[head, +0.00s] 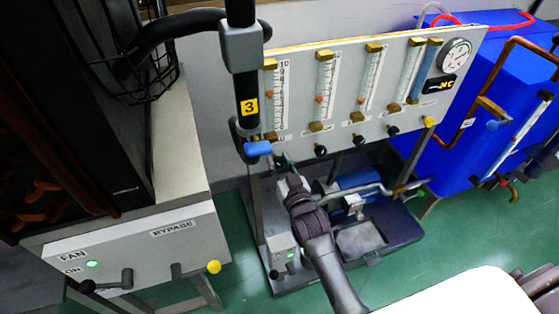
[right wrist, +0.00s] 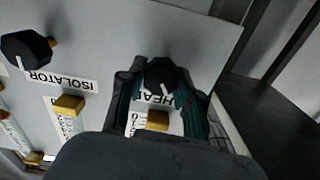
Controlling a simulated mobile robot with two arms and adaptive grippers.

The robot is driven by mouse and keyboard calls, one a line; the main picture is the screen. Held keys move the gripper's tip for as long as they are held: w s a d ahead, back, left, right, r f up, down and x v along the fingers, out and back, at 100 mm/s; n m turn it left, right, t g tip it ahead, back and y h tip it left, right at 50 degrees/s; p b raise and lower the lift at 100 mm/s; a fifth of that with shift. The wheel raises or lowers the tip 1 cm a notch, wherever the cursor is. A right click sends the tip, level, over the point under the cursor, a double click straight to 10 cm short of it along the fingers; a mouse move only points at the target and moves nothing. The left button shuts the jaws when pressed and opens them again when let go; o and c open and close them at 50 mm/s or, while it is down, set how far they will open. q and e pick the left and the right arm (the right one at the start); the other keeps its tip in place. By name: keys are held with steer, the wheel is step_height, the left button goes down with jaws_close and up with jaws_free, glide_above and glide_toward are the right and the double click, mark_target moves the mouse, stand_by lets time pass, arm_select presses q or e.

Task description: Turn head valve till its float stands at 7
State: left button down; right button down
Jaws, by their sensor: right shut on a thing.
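The head valve (right wrist: 162,74) is a black knob with a white pointer line, at the panel's corner in the right wrist view. Its label (right wrist: 152,97) appears upside down and partly covered, with "HEA" readable. My right gripper (right wrist: 163,92) has its dark fingers on both sides of the knob and is shut on it. In the head view my right gripper (head: 281,161) reaches up to the panel's lower left and mostly hides the knob. The leftmost flow tube's red float (head: 269,97) stands around the middle of its 0–10 scale (head: 280,95). My left gripper is out of view.
The white panel (head: 340,125) carries several more tubes and black knobs, including the isolator knob (right wrist: 25,48). A black pipe with a blue lever (head: 258,148) stands close left of the gripper. A blue tank (head: 468,110) is at right.

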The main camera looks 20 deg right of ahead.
steer(key=c, duration=0.8)
jaws_free()
steer(key=s, duration=1.2)
steer(key=shift+d, duration=0.2)
